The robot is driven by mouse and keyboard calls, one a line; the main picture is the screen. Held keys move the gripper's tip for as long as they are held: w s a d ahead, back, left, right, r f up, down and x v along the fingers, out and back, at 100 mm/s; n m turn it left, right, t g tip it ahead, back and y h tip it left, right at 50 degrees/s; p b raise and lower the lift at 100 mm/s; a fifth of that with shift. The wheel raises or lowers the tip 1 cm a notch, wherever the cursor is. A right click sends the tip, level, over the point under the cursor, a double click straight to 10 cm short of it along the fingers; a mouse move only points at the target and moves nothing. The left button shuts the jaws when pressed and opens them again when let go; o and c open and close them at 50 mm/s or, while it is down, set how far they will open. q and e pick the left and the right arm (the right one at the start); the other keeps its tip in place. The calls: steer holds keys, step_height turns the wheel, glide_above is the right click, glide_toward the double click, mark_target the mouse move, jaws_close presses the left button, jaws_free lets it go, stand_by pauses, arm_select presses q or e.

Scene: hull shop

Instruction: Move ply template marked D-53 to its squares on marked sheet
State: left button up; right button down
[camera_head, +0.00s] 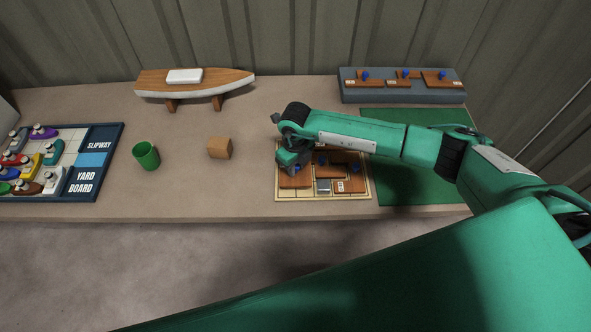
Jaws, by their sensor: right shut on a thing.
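The marked sheet (308,197) is a cream gridded board at the table's front, right of the middle. Several brown ply templates with blue knobs lie on it, such as one at its right (354,184). My right gripper (291,163) is over the sheet's left part, low, shut on a ply template (297,181). The gripper partly hides that template, and I cannot tell whether it touches the sheet. A label shows on the sheet's right part, too small to read, so I cannot tell which template is D-53. My left gripper is not in view.
A dark rack (402,97) with several knobbed templates stands at the back right. A green mat (408,186) lies right of the sheet. A wooden block (220,148), green cup (146,156), boat model (196,86) and yard board (88,181) stand to the left.

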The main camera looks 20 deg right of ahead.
step_height(320, 180, down, 4)
steer(key=shift+r+p, duration=0.1)
steer(key=shift+p, duration=0.45)
steer(key=shift+f, duration=0.25)
steer(key=shift+f, duration=0.25)
steer(key=c, duration=1.2)
jaws_free()
steer(key=shift+r, duration=0.1)
steer(key=shift+c, duration=0.2)
